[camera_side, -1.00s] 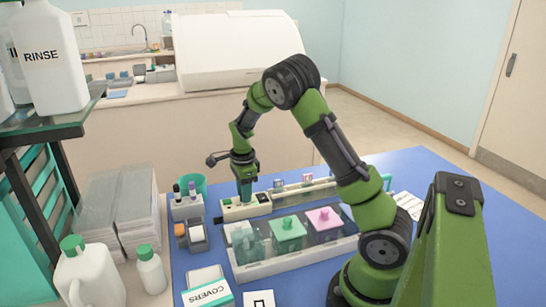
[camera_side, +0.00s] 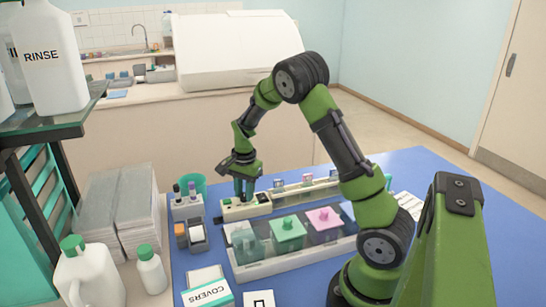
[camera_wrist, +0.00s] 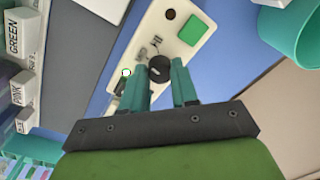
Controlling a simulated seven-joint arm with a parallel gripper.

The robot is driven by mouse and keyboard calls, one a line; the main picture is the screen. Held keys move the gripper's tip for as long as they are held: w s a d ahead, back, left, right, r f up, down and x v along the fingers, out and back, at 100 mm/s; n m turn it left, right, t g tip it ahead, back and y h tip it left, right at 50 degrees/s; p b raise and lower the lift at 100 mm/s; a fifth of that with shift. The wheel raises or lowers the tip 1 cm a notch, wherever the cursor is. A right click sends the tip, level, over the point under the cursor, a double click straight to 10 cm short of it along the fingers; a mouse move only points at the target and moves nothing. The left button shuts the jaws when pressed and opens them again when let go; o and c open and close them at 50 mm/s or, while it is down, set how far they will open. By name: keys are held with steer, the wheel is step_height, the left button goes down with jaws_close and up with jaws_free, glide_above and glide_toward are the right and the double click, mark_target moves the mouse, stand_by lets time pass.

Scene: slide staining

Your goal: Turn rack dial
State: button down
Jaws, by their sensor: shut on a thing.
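The rack dial (camera_wrist: 159,69) is a small dark round knob on the cream control panel (camera_wrist: 143,37) at the rack's end. My gripper (camera_wrist: 161,82) reaches down to it with its two green fingers, one on each side, and is shut on the dial. A green square button (camera_wrist: 194,29) and a dark round spot sit beyond the dial on the panel. In the side view my gripper (camera_side: 243,193) stands over the panel (camera_side: 236,212), and its fingers hide the dial there.
The staining rack (camera_side: 250,272) with green and pink lidded jars stands in front of the panel. A teal cup (camera_side: 194,183) and a marker holder (camera_side: 186,208) are to the left.

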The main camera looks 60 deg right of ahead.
steer(key=n, duration=0.6)
steer(key=shift+n, duration=0.3)
steer(key=n, duration=0.5)
steer(key=shift+r+n+y, duration=0.1)
steer(key=shift+n+y, duration=0.2)
steer(key=c, duration=0.9)
jaws_free()
steer(key=shift+o, duration=0.2)
step_height(320, 180, up, 17)
steer(key=shift+s+d, duration=0.15)
steer(key=shift+d, duration=0.25)
